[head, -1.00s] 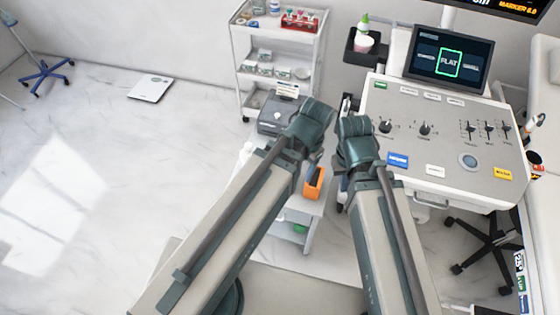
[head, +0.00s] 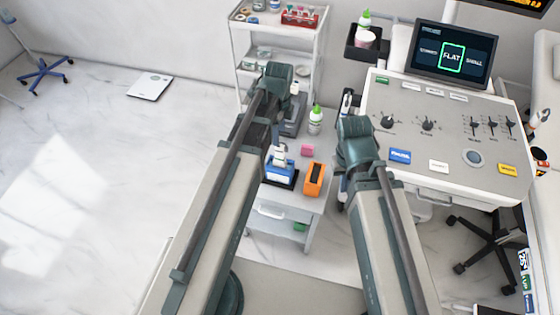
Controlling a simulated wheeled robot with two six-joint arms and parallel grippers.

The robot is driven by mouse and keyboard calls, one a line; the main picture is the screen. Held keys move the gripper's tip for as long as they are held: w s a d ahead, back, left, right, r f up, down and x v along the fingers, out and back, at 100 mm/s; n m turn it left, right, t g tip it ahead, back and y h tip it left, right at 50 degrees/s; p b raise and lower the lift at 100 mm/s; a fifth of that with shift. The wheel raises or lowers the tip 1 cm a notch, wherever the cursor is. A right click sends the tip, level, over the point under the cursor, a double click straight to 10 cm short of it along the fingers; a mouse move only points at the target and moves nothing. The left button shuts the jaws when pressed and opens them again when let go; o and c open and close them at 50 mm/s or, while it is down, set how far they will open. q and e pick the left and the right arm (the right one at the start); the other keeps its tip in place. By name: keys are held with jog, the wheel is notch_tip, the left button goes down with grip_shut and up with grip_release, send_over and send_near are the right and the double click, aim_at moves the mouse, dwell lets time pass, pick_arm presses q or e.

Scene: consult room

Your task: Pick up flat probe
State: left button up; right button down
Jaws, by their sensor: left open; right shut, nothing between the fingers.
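I cannot pick out the flat probe for sure. A slim dark and white item (head: 346,103) stands at the left side of the ultrasound console (head: 450,145), partly hidden; its kind is unclear. A white probe-like item (head: 541,117) shows at the console's right edge. The monitor (head: 452,55) has "FLAT" framed in green between two other labels. My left arm reaches over the small cart, and my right arm ends just left of the console. Both grippers are hidden behind their own arm links.
The small white cart (head: 309,222) holds an orange holder (head: 315,179), a blue-and-white item (head: 281,172), a pink block (head: 307,150) and a green-capped bottle (head: 316,121). A shelf trolley (head: 323,50) stands behind.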

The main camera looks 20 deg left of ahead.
aim_at(279, 148)
pick_arm(q)
notch_tip(279, 148, down, 8)
jog(key=b, duration=0.8)
jog(key=shift+f, duration=0.2)
jog(key=f+b, duration=0.5)
jog(key=shift+w+d+f, duration=0.15)
jog(key=shift+w+d, duration=0.1)
grip_shut()
